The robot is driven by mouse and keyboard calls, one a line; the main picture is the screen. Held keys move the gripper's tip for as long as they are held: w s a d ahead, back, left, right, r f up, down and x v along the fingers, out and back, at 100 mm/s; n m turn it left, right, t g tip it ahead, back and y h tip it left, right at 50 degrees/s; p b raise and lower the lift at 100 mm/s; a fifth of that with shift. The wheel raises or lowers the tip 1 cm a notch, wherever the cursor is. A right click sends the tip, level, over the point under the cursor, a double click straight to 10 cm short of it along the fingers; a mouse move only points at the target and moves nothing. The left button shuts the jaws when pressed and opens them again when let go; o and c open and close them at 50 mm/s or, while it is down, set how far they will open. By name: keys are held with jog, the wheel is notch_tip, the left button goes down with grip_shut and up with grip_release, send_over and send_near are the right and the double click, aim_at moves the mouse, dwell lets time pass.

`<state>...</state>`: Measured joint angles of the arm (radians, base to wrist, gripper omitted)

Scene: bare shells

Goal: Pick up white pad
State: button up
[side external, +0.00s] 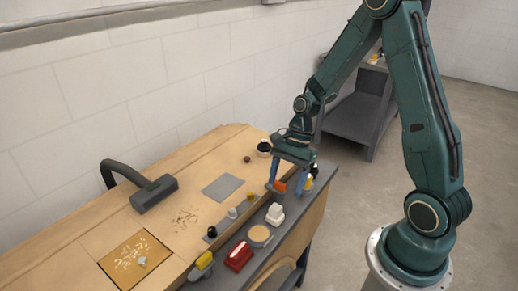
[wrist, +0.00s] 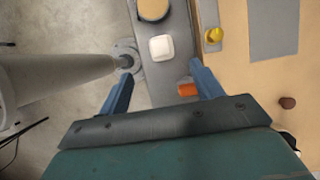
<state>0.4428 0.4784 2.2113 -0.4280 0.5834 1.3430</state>
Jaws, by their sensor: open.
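The white pad (side external: 276,212) is a small, pale block with rounded corners on the grey strip along the front of the bench. In the wrist view the white pad (wrist: 161,48) lies just beyond my fingertips, between their lines. My gripper (side external: 285,189) is open, pointing down with blue fingers above the far end of the strip. The wrist view shows my gripper (wrist: 162,72) with its fingers wide apart and nothing held. In the side view the pad is nearer the camera than the fingers and apart from them.
An orange block (wrist: 187,89) sits near my right finger in the wrist view. A round tan-topped tin (side external: 259,235) and a red object (side external: 238,256) stand along the strip past the pad. A grey mat (side external: 222,187) and a black-hosed nozzle (side external: 153,194) lie on the wooden bench.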

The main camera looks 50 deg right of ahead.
aim_at(278, 205)
jog(key=shift+x, duration=2.25)
jog(key=shift+x, duration=2.6)
jog(key=shift+w+a, duration=0.15)
jog(key=shift+r, duration=0.1)
jog(key=c, duration=1.1)
jog(key=shift+o, duration=0.2)
notch_tip(278, 205, up, 20)
